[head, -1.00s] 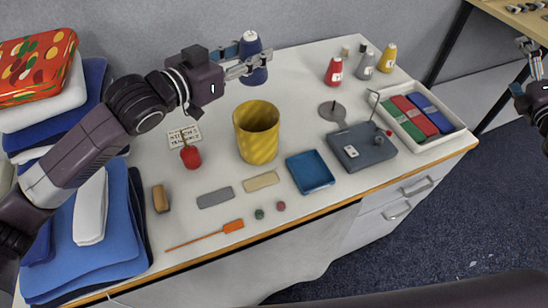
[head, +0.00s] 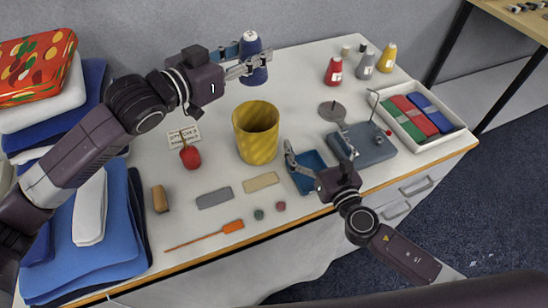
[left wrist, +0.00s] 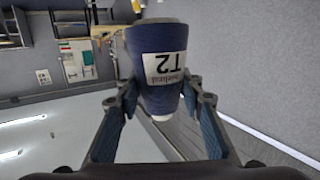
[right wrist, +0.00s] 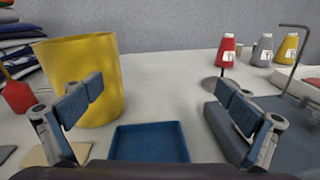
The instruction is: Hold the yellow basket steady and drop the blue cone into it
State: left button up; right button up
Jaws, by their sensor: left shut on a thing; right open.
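The blue cone (head: 252,58) is a spool of dark blue thread with a white label; it fills the middle of the left wrist view (left wrist: 158,65). My left gripper (head: 246,66) is shut on the cone at the back of the table, behind the basket. The yellow basket (head: 256,140) stands upright near the middle of the table, and its visible inside looks empty. It also shows at left in the right wrist view (right wrist: 100,70). My right gripper (head: 318,150) is open and empty above the blue tray, right of the basket and apart from it.
The blue tray (head: 304,183) and a grey stand device (head: 372,150) lie near my right gripper. Red (head: 334,71), grey (head: 365,66) and yellow (head: 387,58) cones stand at the back right. A red pincushion (head: 190,157) sits left of the basket. Folded cloths fill the left end.

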pick_arm(q)
jog(key=shift+r, duration=0.1)
pick_arm(e)
jog(key=n+y, duration=0.1)
jog(key=n, duration=0.1)
send_near(249, 112)
jog(key=x, duration=0.4)
jog(key=shift+w+f, duration=0.1)
jog(key=shift+w, duration=0.15)
jog(key=c, duration=1.1)
pick_arm(q)
notch_tip(249, 112, down, 13)
pick_arm(e)
jog(key=shift+c, duration=0.2)
dwell(0.7)
pick_arm(q)
jog(key=o, duration=1.4)
jog(key=shift+s, duration=0.1)
